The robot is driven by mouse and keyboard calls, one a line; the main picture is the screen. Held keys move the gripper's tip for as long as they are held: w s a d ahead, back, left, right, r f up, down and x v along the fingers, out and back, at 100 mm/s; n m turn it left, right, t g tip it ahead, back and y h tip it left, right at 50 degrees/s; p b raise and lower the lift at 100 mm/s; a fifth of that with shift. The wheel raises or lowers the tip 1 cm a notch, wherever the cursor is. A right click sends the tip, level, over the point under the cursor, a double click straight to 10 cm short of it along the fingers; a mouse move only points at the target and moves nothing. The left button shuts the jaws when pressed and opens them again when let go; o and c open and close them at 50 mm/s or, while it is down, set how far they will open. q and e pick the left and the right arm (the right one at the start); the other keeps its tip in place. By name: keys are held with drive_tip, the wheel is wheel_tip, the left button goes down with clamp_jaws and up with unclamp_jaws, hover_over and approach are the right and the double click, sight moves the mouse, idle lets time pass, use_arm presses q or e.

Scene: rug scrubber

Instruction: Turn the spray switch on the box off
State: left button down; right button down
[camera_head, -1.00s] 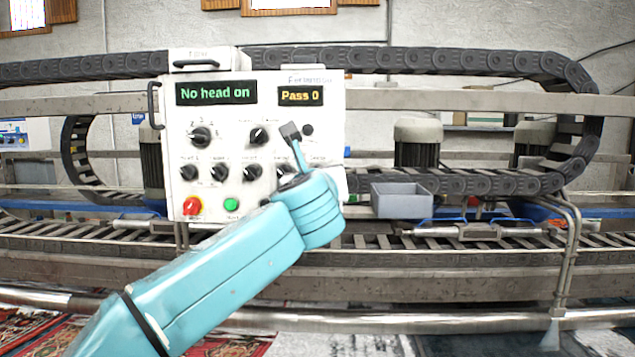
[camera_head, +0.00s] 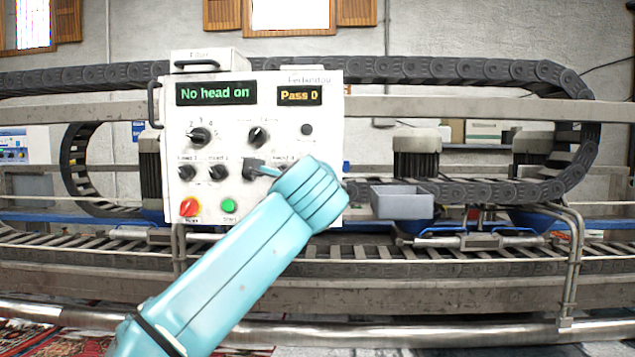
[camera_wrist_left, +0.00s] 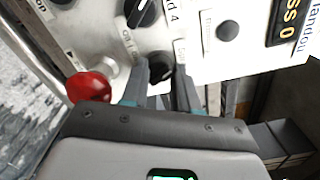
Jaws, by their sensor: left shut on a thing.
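The white control box (camera_head: 215,135) stands on the rail, with several black knobs. In the left wrist view, a small black rotary switch (camera_wrist_left: 158,62), right of the Head 4 knob (camera_wrist_left: 143,12), sits between the fingers of my left gripper (camera_wrist_left: 161,72). I take it as the spray switch; its label is partly hidden. The gripper is shut on this switch. I cannot read its pointer. In the head view my teal left wrist (camera_head: 310,192) covers the box's lower right, hiding the fingers and switch. My right gripper is in neither view.
A red mushroom button (camera_wrist_left: 90,86) is close left of the fingers in the wrist view. A grey open bin (camera_head: 402,203) is fixed right of the box. The box displays read "No head on" (camera_head: 215,93) and "Pass 0" (camera_head: 299,96). A black cable chain (camera_head: 450,70) runs behind.

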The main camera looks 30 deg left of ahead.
use_arm(q)
drive_tip(key=shift+n+b, duration=0.4)
drive_tip(key=shift+n, duration=1.2)
drive_tip(key=c, duration=0.8)
unclamp_jaws()
drive_tip(key=shift+s, duration=0.1)
drive_tip(key=shift+c, duration=0.2)
drive_tip(key=shift+s+d+f+b, duration=0.1)
drive_tip(key=shift+s+d+b, duration=0.2)
drive_tip(key=shift+b, duration=0.1)
drive_tip(key=b+v, duration=0.5)
drive_tip(key=v, duration=1)
drive_tip(key=shift+s+b, duration=0.2)
drive_tip(key=shift+b, duration=0.15)
